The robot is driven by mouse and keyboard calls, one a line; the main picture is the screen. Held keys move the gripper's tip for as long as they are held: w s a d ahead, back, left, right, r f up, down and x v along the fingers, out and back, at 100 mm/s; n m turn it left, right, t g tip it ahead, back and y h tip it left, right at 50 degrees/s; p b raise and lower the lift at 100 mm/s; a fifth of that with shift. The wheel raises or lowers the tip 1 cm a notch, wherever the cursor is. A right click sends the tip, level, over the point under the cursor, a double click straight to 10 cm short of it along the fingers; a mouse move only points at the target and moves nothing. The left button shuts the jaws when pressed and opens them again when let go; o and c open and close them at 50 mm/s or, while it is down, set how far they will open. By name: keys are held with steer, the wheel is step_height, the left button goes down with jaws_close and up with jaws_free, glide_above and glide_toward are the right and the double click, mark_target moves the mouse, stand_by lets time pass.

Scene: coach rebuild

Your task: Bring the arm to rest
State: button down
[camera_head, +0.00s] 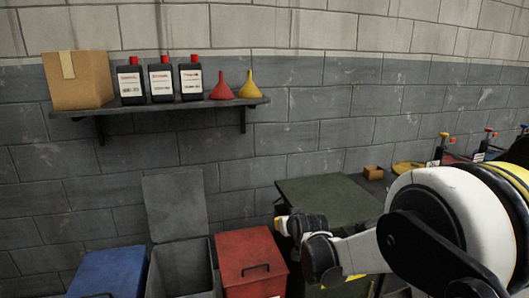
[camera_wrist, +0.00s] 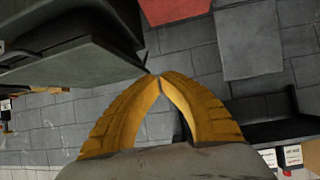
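My arm comes in from the right in the head view, its large white link in front of the wall. In the wrist view my gripper (camera_wrist: 160,78) shows two yellow fingers whose tips meet, with nothing held between them. The tips lie close to the edge of a dark green lid (camera_wrist: 80,65) in the picture, but I cannot tell whether they touch it. In the head view the far end of my arm is in front of the green-lidded bin (camera_head: 325,198), and its fingers are not clear there.
Along the wall stand a blue bin (camera_head: 108,272), an open grey bin (camera_head: 180,270) and a red bin (camera_head: 250,262). A wall shelf (camera_head: 165,107) holds a cardboard box (camera_head: 80,85), black bottles (camera_head: 161,82), a red funnel (camera_head: 221,88) and a yellow funnel (camera_head: 249,86).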

steer(key=s+d+r+g, duration=0.1)
steer(key=s+d+r, duration=0.2)
steer(key=s, duration=0.4)
steer(key=s+d+r+m+h, duration=0.1)
steer(key=s+d+r, duration=0.15)
steer(key=s, duration=0.35)
steer(key=s+d+r+g, duration=0.1)
steer(key=s+d+r, duration=0.15)
steer(key=s, duration=0.45)
steer(key=s+d+f+g, duration=0.1)
steer(key=s+d, duration=0.1)
steer(key=s, duration=0.8)
steer(key=s+d+f+m+g+h, duration=0.1)
steer(key=s+d+f, duration=0.1)
steer(key=s, duration=0.8)
steer(key=shift+d+g, duration=0.2)
steer(key=shift+g, duration=0.1)
